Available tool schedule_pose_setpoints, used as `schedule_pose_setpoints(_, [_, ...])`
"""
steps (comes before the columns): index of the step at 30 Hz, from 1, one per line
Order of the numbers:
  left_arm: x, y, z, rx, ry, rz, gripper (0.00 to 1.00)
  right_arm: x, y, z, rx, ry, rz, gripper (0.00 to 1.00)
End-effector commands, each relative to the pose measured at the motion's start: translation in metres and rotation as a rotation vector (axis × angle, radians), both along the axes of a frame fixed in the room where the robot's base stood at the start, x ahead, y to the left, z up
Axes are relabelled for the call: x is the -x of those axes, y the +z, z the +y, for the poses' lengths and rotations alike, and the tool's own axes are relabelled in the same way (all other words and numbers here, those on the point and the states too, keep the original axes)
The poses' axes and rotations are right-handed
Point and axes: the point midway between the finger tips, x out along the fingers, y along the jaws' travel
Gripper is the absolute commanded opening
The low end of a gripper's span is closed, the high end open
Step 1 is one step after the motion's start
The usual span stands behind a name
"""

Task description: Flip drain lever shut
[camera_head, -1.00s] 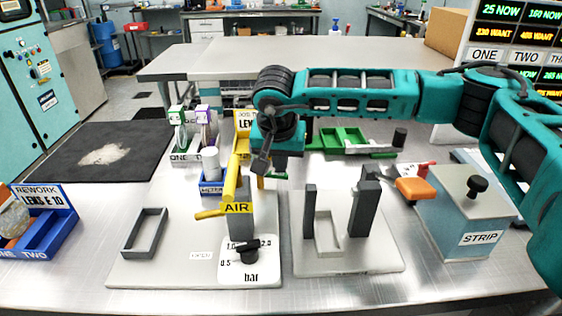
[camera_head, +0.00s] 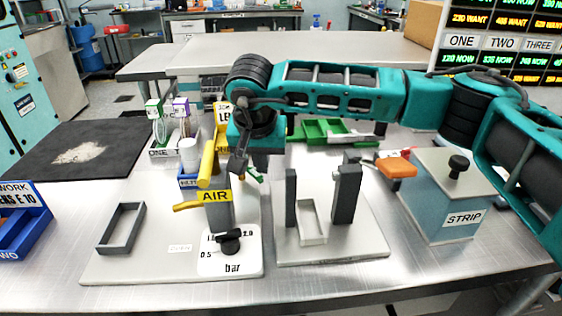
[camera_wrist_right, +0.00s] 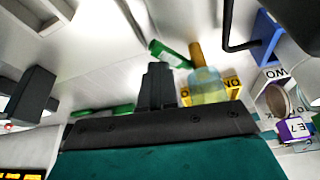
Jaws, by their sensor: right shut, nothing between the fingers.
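I cannot tell for sure which part is the drain lever. A small green lever-like piece (camera_head: 254,174) shows just behind my right gripper, partly hidden by it. My right gripper (camera_head: 238,164) points down, shut and empty, beside the upper yellow part (camera_head: 207,166) of the AIR post. In the right wrist view, its dark fingers (camera_wrist_right: 158,84) are together with nothing between them. A green bar (camera_wrist_right: 168,53) and a yellow, bottle-like piece (camera_wrist_right: 207,88) lie just beyond them. My left gripper is out of view.
Two dark posts (camera_head: 345,195) stand right, near the STRIP box (camera_head: 455,225) and an orange block (camera_head: 396,168). A grey frame (camera_head: 121,228) lies left. Blue rework bins (camera_head: 30,235) are far left.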

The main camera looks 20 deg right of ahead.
Motion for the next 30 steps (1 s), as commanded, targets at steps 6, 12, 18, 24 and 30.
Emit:
schedule_pose_setpoints(6, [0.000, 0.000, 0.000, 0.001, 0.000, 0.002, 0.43, 0.001, 0.000, 0.001, -0.001, 0.000, 0.000, 0.00])
schedule_pose_setpoints(12, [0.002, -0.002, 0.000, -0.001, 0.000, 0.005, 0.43, -0.003, 0.000, 0.001, -0.001, -0.001, -0.001, 0.00])
schedule_pose_setpoints(18, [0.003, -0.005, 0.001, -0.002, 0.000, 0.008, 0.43, -0.013, 0.000, 0.002, 0.000, -0.001, -0.001, 0.00])
schedule_pose_setpoints(24, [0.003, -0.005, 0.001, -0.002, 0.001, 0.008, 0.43, -0.016, 0.000, 0.002, 0.000, 0.000, -0.001, 0.00])
schedule_pose_setpoints(30, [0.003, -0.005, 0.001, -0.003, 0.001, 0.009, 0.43, -0.016, 0.000, 0.002, 0.000, -0.001, -0.001, 0.00])
